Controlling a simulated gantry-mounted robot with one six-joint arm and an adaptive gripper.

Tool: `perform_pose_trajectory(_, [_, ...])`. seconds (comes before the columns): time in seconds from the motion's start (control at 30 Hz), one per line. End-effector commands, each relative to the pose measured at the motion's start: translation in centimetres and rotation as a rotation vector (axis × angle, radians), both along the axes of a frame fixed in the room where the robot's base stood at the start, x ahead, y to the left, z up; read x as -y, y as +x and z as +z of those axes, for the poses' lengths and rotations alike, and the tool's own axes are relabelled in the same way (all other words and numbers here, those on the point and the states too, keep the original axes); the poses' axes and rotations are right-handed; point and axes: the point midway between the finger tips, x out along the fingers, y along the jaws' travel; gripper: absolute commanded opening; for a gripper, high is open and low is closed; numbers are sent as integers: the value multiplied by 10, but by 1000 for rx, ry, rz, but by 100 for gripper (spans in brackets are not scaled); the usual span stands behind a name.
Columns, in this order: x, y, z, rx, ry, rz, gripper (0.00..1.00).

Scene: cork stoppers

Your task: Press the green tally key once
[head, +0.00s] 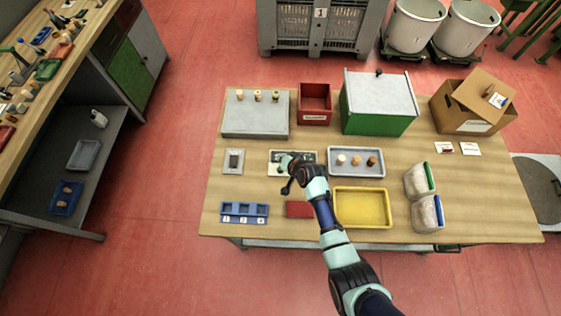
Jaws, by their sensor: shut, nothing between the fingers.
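A flat, pale panel (311,156) lies near the middle of the wooden table in the head view. My gripper and wrist cover much of it. I cannot make out the green tally key for certain; the panel's keys are too small or hidden behind my gripper. My gripper (286,190) is shut and empty. It shows over the panel's front part, its tip overlapping the wood just in front in the picture. I cannot tell its height or whether it touches anything.
A grey tray (334,171) with three stoppers is right of the panel, a yellow tray (362,221) nearer. A red block (299,209) and blue numbered holder (232,217) lie in front. A grey device (234,161) is left. A grey platform (254,126) and red bin (315,91) stand behind.

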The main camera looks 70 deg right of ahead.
Motion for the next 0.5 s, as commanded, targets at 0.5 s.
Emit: perform_pose_trajectory(0.5, [0, 0, -57, 0, -1, 1, 0])
